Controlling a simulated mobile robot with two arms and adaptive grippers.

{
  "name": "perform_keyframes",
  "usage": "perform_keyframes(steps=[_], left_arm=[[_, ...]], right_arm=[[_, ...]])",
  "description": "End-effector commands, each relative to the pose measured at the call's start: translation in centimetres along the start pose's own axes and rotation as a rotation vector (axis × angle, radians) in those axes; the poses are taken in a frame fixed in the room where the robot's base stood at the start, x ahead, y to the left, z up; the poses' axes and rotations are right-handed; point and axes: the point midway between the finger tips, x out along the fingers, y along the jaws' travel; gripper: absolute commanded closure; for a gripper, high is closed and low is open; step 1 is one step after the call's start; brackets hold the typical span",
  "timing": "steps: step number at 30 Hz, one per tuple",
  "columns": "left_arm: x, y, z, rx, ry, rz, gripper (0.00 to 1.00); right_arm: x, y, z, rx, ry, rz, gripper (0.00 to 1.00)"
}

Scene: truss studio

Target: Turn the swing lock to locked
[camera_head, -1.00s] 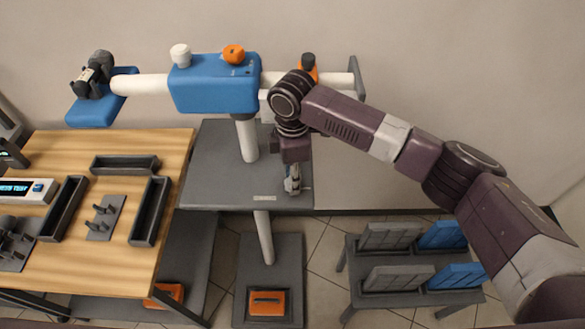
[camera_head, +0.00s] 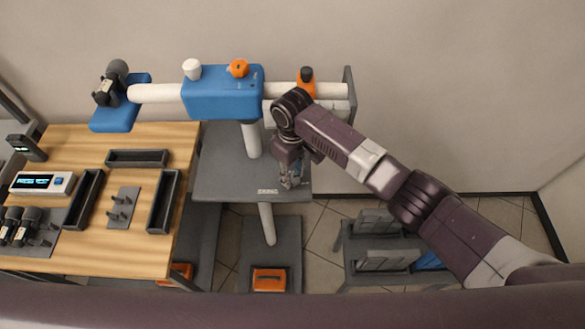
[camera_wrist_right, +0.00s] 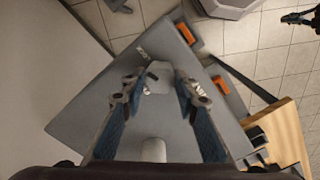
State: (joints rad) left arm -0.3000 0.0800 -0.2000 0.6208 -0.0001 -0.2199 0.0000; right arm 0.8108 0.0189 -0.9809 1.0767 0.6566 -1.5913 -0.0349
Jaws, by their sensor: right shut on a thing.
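My right gripper (camera_head: 291,180) points down at the front right of the grey platform (camera_head: 225,180). In the right wrist view its fingers (camera_wrist_right: 158,90) are closed around a small grey knob (camera_wrist_right: 160,70), which appears to be the swing lock. The fingers hide the knob's sides, and I cannot read its position. A small label (camera_head: 268,191) lies on the platform just left of the gripper. It also shows in the right wrist view (camera_wrist_right: 143,52). My left gripper is out of view.
A blue housing (camera_head: 222,97) on a white tube stands behind, with white and orange knobs on top. An orange clamp (camera_head: 306,88) is right of it. A wooden table (camera_head: 110,240) with trays is left. A rack with panels (camera_head: 385,258) stands lower right. Orange pedals are below.

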Motion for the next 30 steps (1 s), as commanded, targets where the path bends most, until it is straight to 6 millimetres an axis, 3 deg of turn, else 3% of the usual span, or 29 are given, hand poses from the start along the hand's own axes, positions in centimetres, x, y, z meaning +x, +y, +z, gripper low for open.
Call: perform_keyframes(steps=[12,30], left_arm=[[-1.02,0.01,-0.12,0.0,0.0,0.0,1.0],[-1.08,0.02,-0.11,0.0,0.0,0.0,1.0]], right_arm=[[-0.3,0.08,-0.27,0.225,0.007,0.002,0.96],[-0.34,0.19,-0.33,0.27,0.01,0.003,0.96]])
